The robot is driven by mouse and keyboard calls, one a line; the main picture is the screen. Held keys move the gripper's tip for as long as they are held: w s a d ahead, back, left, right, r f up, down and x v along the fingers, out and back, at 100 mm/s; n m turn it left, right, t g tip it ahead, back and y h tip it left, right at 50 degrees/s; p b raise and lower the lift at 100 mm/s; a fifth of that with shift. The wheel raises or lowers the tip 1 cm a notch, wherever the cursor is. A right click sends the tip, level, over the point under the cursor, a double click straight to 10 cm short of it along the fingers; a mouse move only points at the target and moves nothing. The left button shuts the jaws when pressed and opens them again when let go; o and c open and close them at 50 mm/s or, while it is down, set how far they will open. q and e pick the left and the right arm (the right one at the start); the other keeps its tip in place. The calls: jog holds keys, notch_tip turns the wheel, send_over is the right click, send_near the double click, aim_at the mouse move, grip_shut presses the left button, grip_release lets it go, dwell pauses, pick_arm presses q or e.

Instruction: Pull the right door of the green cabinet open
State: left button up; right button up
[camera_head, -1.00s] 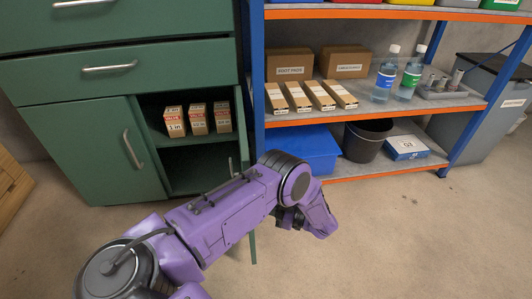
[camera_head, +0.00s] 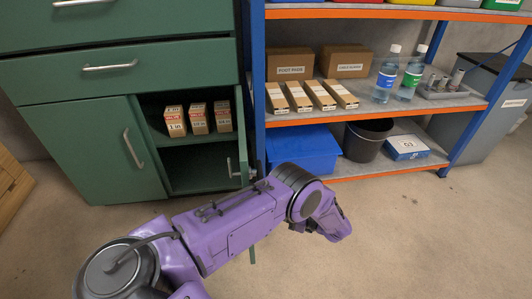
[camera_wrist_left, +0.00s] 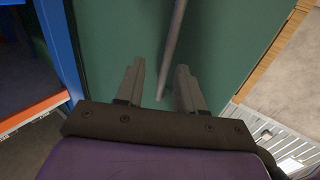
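The green cabinet (camera_head: 118,80) stands at the left in the head view. In the left wrist view, the door's green face (camera_wrist_left: 230,35) fills the middle. A long grey bar handle (camera_wrist_left: 174,45) runs across it, with its lower end between the fingers of my left gripper (camera_wrist_left: 160,65). The fingers are apart; I cannot tell whether they touch the handle. My right gripper is not in view.
The left door (camera_head: 105,150) is shut. Several small boxes (camera_head: 198,118) stand inside the right compartment. Beside the cabinet is a blue-and-orange shelf rack (camera_head: 440,108) with a blue bin (camera_head: 303,152) and a black bucket (camera_head: 363,142) low down. The floor in front is clear.

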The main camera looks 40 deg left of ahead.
pick_arm(q)
jog(key=v, duration=0.6)
jog(key=shift+b, duration=0.45)
jog(key=shift+w+d, duration=0.1)
